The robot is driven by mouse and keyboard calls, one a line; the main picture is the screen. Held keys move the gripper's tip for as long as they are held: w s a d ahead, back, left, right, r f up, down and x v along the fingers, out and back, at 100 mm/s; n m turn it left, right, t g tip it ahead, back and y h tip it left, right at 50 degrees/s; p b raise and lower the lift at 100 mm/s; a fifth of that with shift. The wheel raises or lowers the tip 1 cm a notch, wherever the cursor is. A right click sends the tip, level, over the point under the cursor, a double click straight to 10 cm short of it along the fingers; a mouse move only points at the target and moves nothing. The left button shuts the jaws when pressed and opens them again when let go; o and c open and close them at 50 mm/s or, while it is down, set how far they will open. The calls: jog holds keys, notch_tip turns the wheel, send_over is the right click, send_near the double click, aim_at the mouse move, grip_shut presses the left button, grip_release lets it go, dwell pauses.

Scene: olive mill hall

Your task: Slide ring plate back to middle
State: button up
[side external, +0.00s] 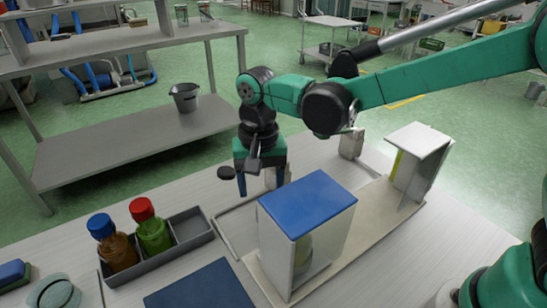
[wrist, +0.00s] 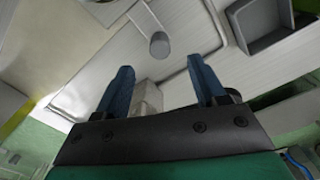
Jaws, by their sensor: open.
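I cannot clearly make out a ring plate in either view. My gripper (side external: 262,188) points down behind the blue-topped housing (side external: 308,203), its two blue fingers apart with nothing held between them. In the wrist view my gripper (wrist: 160,80) shows the same open gap. A shallow pale tray (side external: 222,226) lies on the bench beside the housing, partly hidden by it. In the wrist view a short grey cylinder (wrist: 159,45) stands ahead of the fingers, over the pale surface. A pale block (wrist: 147,98) shows between the fingers, lower down.
A grey bin (side external: 172,246) holds a red-capped green bottle (side external: 150,227) and a blue-capped brown bottle (side external: 112,243). A blue mat (side external: 200,287) lies in front. A white-topped stand (side external: 418,140) is on the right of the pale base board (side external: 370,222). A metal shelf (side external: 120,137) stands behind.

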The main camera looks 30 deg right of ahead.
jog(key=shift+f, duration=3.2)
grip_shut()
jog(key=shift+d, duration=0.1)
